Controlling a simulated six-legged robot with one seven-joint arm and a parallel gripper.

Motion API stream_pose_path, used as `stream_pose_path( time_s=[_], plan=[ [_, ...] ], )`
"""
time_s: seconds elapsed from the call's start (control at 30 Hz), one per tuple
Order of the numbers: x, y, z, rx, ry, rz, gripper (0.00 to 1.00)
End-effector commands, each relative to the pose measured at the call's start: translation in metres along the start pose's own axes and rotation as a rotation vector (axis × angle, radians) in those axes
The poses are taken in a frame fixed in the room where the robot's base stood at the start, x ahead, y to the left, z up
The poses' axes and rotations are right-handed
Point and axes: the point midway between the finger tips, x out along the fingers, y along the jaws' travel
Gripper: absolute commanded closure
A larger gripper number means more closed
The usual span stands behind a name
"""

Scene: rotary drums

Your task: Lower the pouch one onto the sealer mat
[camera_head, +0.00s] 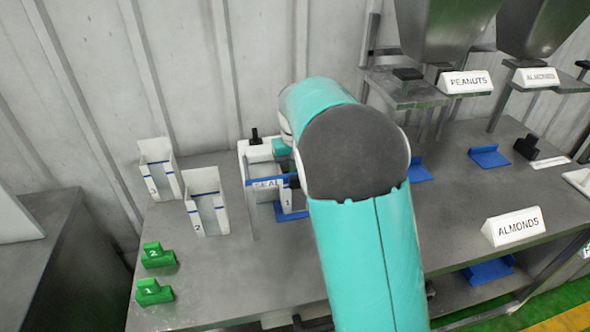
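A white pouch marked 1 (287,197) shows at the sealer, partly hidden by my arm. The white sealer frame, lettered SEAL (244,165), stands around and behind it. A blue mat (293,215) lies at the pouch's foot; I cannot tell whether the pouch touches it. My gripper (294,181) is mostly hidden behind my teal and grey arm; only a small dark part shows at the pouch's upper edge. Whether its fingers are closed on the pouch is not visible.
Open white pouches 2 (207,207) and 3 (160,172) stand to the left. Green blocks 2 (157,256) and 1 (153,292) sit at the table's left edge. The front-left steel table (225,270) is clear.

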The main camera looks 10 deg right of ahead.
Motion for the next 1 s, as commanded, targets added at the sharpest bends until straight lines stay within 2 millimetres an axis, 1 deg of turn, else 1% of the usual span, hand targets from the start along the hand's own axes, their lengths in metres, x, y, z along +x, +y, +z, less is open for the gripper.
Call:
stream_pose_path(
  time_s=[0.3,0.67,0.77,0.83,0.97,1.0],
  plan=[
    [0.000,0.000,0.009,0.000,0.000,-0.001,1.00],
    [-0.001,0.000,0.008,0.000,0.000,0.000,1.00],
    [-0.008,0.000,0.008,0.000,0.001,0.000,1.00],
    [-0.018,0.000,0.007,0.000,0.004,0.000,1.00],
    [-0.043,0.000,0.007,0.001,0.004,-0.001,1.00],
    [-0.052,0.000,0.007,0.001,0.005,-0.001,1.00]
  ],
)
